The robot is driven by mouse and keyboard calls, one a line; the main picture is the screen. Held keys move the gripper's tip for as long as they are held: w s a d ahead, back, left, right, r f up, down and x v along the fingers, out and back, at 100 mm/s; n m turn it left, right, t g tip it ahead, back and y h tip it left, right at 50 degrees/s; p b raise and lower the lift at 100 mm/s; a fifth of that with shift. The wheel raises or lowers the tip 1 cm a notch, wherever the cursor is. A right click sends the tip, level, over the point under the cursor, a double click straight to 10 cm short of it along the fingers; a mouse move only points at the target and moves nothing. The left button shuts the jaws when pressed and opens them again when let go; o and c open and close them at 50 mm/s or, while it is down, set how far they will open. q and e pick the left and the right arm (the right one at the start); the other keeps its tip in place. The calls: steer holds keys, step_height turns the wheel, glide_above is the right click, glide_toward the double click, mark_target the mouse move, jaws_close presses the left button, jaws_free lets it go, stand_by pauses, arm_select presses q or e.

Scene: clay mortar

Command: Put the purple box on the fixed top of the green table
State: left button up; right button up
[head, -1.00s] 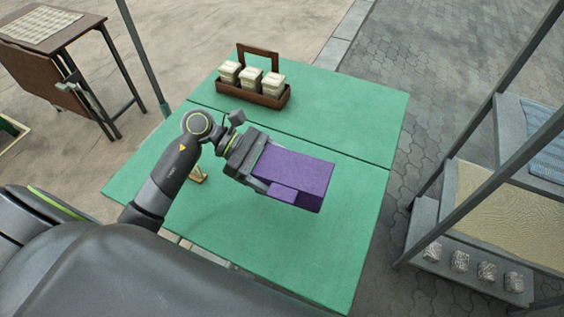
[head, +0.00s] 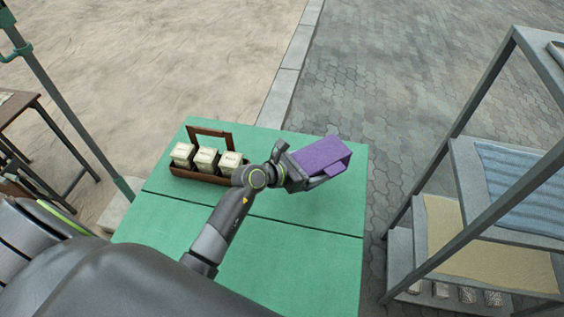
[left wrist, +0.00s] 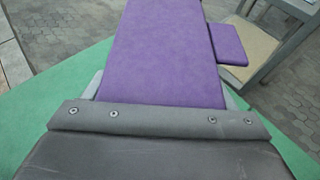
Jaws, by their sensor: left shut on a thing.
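The purple box (head: 321,156) is in my left gripper (head: 303,176), over the far right part of the green table (head: 318,207). I cannot tell whether the box touches the table or hangs above it. The purple box also fills the upper middle of the left wrist view (left wrist: 160,50), with the green table (left wrist: 50,112) below it. My left gripper is shut on the box; its fingers are mostly hidden. A dark seam crosses the green table and splits its top into a far part and a near part. My right gripper is not in view.
A brown wooden caddy (head: 185,173) with three cream jars (head: 206,159) stands on the far left of the tabletop, close to my left arm. A grey shelf rack (head: 452,185) stands to the right. A green-grey pole (head: 70,108) rises at the left.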

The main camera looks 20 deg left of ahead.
arm_select(q)
step_height(320, 180, down, 5)
steer(key=shift+f+b, duration=0.2)
steer(key=shift+b, duration=0.3)
steer(key=shift+f+b, duration=0.5)
steer(key=shift+f, duration=1.25)
steer(key=shift+f, duration=0.2)
steer(key=o, duration=1.2)
steer(key=shift+c, duration=0.2)
steer(key=shift+s, duration=0.1)
